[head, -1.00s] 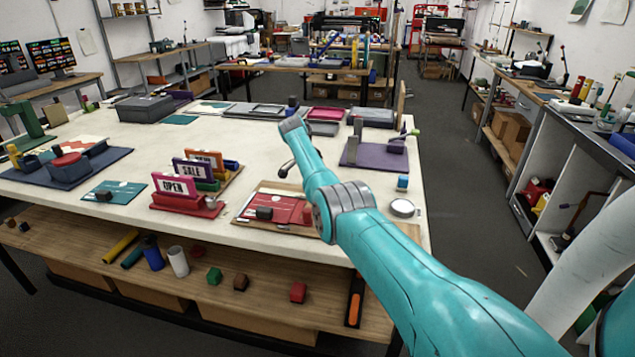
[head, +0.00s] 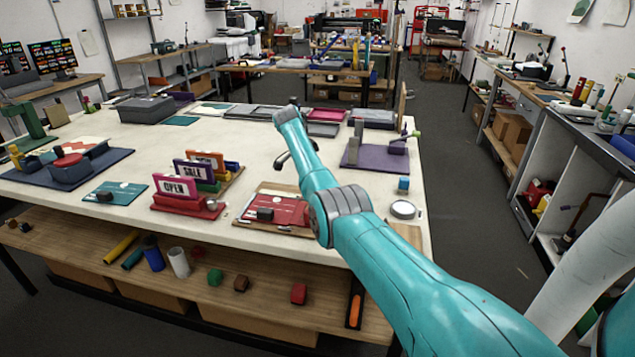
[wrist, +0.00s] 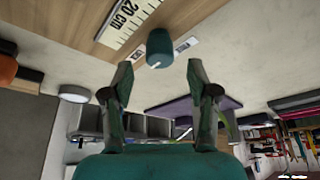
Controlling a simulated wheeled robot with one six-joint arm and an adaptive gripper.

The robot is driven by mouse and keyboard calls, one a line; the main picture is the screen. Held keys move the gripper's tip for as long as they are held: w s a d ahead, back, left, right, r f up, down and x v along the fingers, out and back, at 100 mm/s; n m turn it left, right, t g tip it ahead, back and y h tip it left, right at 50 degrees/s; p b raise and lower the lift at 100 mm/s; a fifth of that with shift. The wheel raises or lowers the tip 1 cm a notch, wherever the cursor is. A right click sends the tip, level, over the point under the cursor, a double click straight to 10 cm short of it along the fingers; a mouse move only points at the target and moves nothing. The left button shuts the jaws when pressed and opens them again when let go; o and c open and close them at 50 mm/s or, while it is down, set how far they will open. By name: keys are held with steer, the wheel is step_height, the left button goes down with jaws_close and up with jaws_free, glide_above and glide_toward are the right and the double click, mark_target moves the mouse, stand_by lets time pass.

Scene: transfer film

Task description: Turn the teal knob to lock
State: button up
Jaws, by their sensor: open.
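The teal knob (wrist: 160,46) shows in the wrist view as a short round cylinder with a pale mark at its near edge. My gripper (wrist: 159,75) is open and empty. Its two fingers are spread to either side of the knob's line, with the knob beyond the tips and apparently untouched. In the head view my arm hides the knob, and only a dark bit of my gripper shows beside the arm.
A ruler strip (wrist: 125,20) on a wooden board lies close to the knob. A red tray (head: 278,210) lies to the left.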

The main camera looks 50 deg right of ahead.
steer(key=v, duration=0.8)
steer(key=shift+d, duration=0.1)
stand_by(0.3)
